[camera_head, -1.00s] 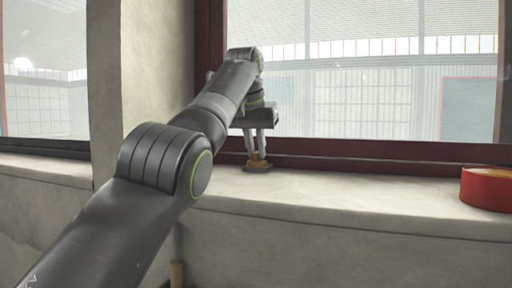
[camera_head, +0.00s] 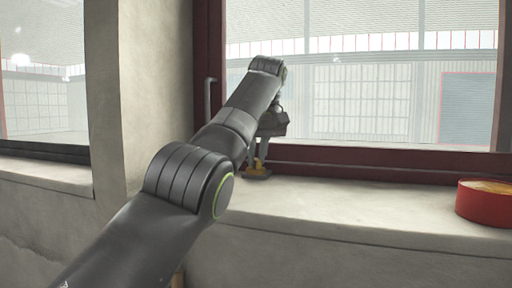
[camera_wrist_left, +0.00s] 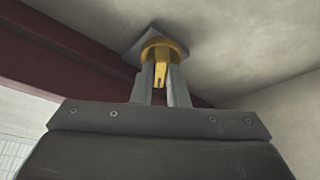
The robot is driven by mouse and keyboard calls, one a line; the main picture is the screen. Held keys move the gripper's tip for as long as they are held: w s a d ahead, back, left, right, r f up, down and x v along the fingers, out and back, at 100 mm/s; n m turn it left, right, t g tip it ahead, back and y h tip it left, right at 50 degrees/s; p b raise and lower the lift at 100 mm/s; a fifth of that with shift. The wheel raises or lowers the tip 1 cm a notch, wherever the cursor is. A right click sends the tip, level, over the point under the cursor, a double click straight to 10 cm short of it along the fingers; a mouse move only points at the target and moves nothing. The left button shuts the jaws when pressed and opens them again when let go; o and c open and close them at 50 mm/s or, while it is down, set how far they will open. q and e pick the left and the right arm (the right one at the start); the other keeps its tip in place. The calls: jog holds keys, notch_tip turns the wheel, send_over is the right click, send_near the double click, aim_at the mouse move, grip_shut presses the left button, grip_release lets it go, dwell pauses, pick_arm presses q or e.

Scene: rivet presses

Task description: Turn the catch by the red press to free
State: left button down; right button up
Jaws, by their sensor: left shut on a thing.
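A small yellow catch (camera_head: 255,172) on a dark square base stands on the window sill, close to the dark red window frame. My left gripper (camera_head: 259,162) reaches down to it from above and is shut on it. In the left wrist view the catch (camera_wrist_left: 164,50) shows as a rounded yellow piece on a grey plate, with my left gripper's two fingers (camera_wrist_left: 163,82) on either side of it. No red press is in view that I can make out. My right gripper is not in view.
A round red container (camera_head: 484,203) with a tan top stands at the right end of the sill (camera_head: 370,205). The sill between it and the catch is clear. A wall pillar (camera_head: 155,90) and the window frame (camera_head: 390,166) bound the space behind.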

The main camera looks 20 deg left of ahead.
pick_arm(q)
jog(key=n+p, duration=0.2)
jog(key=n+g+y+p, duration=0.1)
jog(key=n+p, duration=0.3)
jog(key=shift+w+d+r+g+y+p, duration=0.1)
jog(key=shift+w+r+g+y+p, duration=0.05)
jog(key=shift+r+g+y+p, duration=0.15)
jog(key=shift+f+n+g+p, duration=0.2)
jog(key=shift+n+g+p, duration=0.1)
jog(key=shift+n+p, duration=0.8)
jog(key=c, duration=1.4)
grip_release()
jog(key=shift+f, duration=0.1)
jog(key=shift+c, duration=0.2)
